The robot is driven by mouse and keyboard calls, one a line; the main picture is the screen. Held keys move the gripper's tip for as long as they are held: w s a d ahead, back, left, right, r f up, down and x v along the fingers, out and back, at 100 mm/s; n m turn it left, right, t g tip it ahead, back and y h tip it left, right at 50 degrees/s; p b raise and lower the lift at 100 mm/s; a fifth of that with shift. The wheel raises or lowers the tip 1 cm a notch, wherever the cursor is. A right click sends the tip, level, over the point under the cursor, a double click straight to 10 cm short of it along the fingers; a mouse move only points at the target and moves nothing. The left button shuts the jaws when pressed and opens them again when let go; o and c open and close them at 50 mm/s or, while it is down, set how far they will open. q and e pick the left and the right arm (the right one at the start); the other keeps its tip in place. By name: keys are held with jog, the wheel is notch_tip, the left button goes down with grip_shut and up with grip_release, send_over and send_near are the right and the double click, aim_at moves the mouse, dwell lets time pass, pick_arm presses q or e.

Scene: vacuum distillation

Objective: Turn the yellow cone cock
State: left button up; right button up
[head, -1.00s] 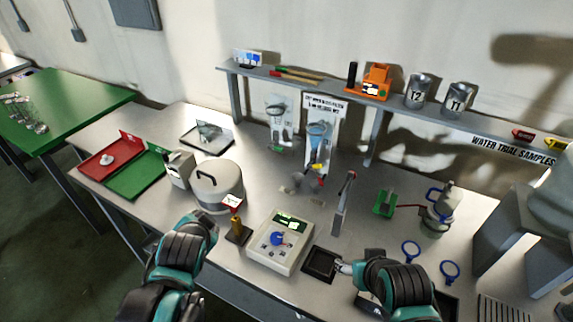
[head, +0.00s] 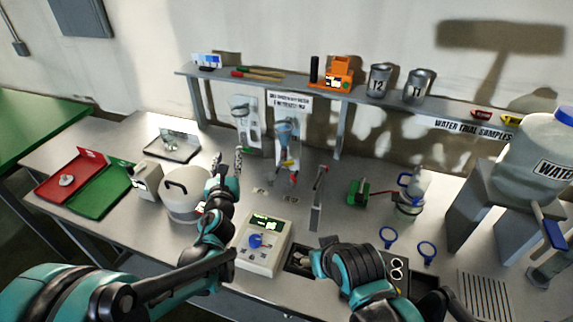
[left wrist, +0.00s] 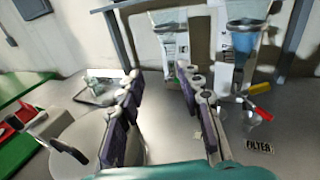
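The yellow cone cock (left wrist: 260,88) shows in the left wrist view as a yellow handle on the lower part of the right-hand glass apparatus with a blue funnel (left wrist: 243,43). A red handle (left wrist: 263,114) sits just below it. In the head view this apparatus (head: 284,135) stands under the shelf, and its handles are very small. My left gripper (head: 228,161) is raised left of it, fingers spread and empty. The wrist view shows the open fingers (left wrist: 157,78) left of the yellow handle and apart from it. My right gripper (head: 303,259) is low at the front; its fingers are mostly hidden.
A white round pot (head: 184,196) stands below and left of my left gripper. A second glass apparatus (head: 241,115) hangs left of the funnel one. A shelf (head: 225,79) runs above.

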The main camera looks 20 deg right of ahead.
pick_arm(q)
jog(key=d+f+m+h, duration=0.3)
jog(key=d+f+m, duration=0.2)
jog(key=d+m, duration=0.4)
jog(key=m+g+h, duration=0.2)
jog(key=m+h, duration=0.1)
jog(key=m, duration=0.5)
send_near(289, 164)
jog(key=x, duration=0.3)
jog(key=b+x, duration=0.1)
jog(key=x, duration=0.6)
jog(key=shift+w+d+f+b, duration=0.1)
jog(key=shift+w+b, duration=0.15)
jog(key=shift+b, duration=0.1)
grip_shut()
